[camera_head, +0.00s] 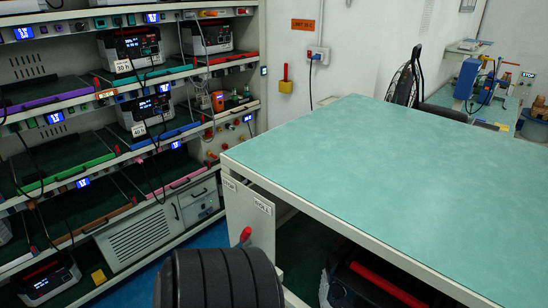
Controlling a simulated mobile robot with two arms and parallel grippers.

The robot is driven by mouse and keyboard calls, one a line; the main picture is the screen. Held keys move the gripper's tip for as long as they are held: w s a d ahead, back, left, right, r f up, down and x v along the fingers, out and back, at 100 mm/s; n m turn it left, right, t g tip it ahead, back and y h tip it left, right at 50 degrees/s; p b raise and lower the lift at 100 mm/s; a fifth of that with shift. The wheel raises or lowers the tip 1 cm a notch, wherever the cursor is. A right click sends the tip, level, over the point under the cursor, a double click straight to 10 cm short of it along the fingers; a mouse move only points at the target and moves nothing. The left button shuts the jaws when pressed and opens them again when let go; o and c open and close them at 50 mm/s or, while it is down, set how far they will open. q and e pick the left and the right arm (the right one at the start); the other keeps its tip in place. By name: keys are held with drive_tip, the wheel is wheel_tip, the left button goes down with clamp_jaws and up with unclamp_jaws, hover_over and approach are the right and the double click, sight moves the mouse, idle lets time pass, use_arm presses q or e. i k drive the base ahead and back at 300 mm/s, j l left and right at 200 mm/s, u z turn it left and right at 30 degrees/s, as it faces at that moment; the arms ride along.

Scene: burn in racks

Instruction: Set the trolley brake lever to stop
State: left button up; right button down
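The trolley (375,165) has a large green top and a pale frame. Its brake panel (248,217) is a white plate at the near left corner. A STOP label (229,183) is at the panel's upper left and a ROLL label (263,206) at its upper right. The red knob of the brake lever (245,234) shows low on the panel, below and between the labels. I cannot tell which label the lever is set to. Neither of my grippers is in view.
A rack (90,97) with several shelves of devices and hanging cables stands on the left. A strip of blue floor (205,240) lies between rack and trolley. A black case with a red handle (385,285) sits under the trolley top. A black chair (425,95) stands behind.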

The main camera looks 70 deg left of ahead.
sight(244, 241)
drive_tip(key=u, duration=0.5)
drive_tip(key=j+u, duration=0.1)
drive_tip(key=u, duration=1.35)
drive_tip(key=i+u, duration=0.1)
drive_tip(key=u, duration=0.4)
